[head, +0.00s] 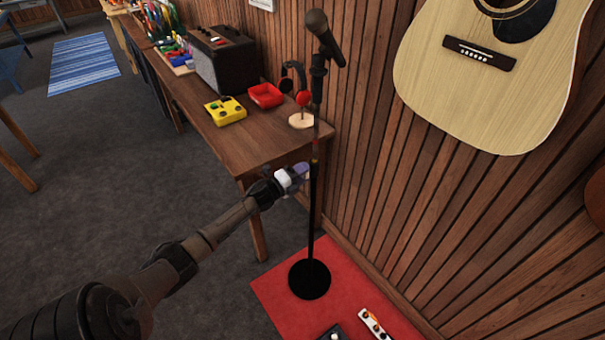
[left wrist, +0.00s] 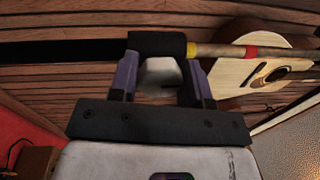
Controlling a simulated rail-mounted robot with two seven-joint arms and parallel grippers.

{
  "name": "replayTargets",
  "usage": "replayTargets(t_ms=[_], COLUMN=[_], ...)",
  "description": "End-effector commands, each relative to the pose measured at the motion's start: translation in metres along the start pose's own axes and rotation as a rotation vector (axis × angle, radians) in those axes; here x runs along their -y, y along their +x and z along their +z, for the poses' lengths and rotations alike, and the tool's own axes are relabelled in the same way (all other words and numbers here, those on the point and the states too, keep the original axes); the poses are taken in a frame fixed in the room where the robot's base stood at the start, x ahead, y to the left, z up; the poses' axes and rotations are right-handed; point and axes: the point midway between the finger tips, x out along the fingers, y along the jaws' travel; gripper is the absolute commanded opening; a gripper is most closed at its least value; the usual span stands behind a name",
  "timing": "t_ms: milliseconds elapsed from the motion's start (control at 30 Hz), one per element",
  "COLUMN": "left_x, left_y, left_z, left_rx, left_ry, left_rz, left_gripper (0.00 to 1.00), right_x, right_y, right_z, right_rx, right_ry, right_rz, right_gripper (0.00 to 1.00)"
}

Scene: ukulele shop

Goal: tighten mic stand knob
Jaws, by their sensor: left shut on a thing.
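The mic stand (head: 311,215) stands upright on its round black base (head: 310,280), with a microphone (head: 328,42) tilted at its top. Its upper tube has a red and a yellow band just above the black collar. My left gripper (head: 302,171) reaches the pole at the collar from the left. In the left wrist view the collar (left wrist: 158,44) runs across the fingertips, and the pale grey knob (left wrist: 161,74) lies between the two purple fingers of my left gripper (left wrist: 160,80), which is shut on it. In the head view the knob is hidden by the gripper. My right gripper is not in view.
A guitar (head: 470,85) hangs on the wall at right. The stand is on a red mat (head: 270,290) with pedals. Floor at left is clear.

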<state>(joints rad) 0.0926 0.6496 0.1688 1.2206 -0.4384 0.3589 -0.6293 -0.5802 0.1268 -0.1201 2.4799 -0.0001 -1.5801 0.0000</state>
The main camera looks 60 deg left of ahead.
Motion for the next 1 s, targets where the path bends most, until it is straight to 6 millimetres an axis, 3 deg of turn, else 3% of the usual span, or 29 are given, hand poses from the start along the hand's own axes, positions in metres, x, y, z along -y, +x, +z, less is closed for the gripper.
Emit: replayTargets(t_ms=[67, 100, 333, 667, 867, 1000], left_x=[0.002, 0.002, 0.001, 0.000, 0.001, 0.001], left_y=[0.001, 0.001, 0.001, -0.004, -0.028, -0.055], left_z=[0.000, 0.000, 0.000, 0.000, 0.000, 0.000], left_rx=[-0.002, -0.002, -0.001, 0.000, -0.001, 0.000], left_ry=[0.000, 0.000, -0.001, -0.002, -0.002, -0.002], left_rz=[-0.004, -0.005, -0.003, 0.000, 0.001, 0.002], left_gripper=[0.20, 0.46, 0.68, 0.69, 0.69, 0.69], right_x=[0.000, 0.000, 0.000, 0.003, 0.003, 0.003], right_y=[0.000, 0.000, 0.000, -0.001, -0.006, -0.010], right_z=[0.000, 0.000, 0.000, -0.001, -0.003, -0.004], right_rx=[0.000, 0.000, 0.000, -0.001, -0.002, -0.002], right_ry=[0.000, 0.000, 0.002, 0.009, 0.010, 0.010], right_rz=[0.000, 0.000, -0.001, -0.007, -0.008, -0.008], right_gripper=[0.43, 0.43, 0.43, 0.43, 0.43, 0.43])
